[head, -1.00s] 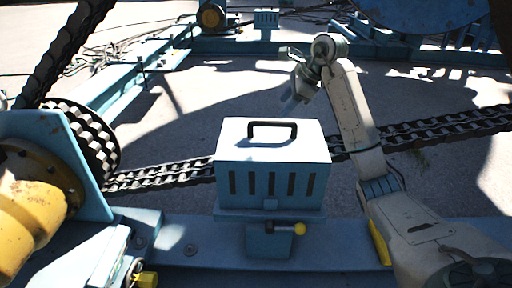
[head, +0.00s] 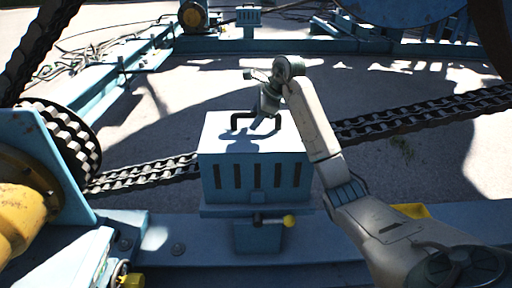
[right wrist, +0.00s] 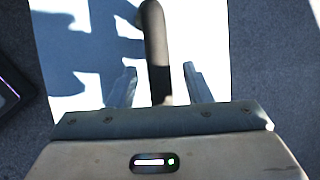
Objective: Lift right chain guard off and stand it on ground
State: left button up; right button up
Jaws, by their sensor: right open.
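The right chain guard (head: 255,172) is a blue box with slots in its front and a sunlit, pale top. It sits over the chain on the blue frame. A dark handle (head: 240,120) stands on its top. My right gripper (head: 264,112) is above the top, at the handle, pointing down. In the right wrist view the handle (right wrist: 154,40) runs between the two open fingers (right wrist: 159,84), with a gap visible on both sides. Part of the handle is hidden behind the gripper in the head view. My left gripper is not in view.
A lever with a yellow knob (head: 289,221) is below the guard's front. The chain (head: 420,115) runs out on both sides. A sprocket (head: 65,140) and yellow motor (head: 20,215) stand at left. Open grey ground (head: 330,85) lies beyond the chain.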

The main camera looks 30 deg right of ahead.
jog(key=shift+r, duration=0.15)
jog(key=shift+f+p, duration=0.3)
dwell(0.4)
grip_shut()
dwell(1.2)
jog(key=shift+r, duration=0.1)
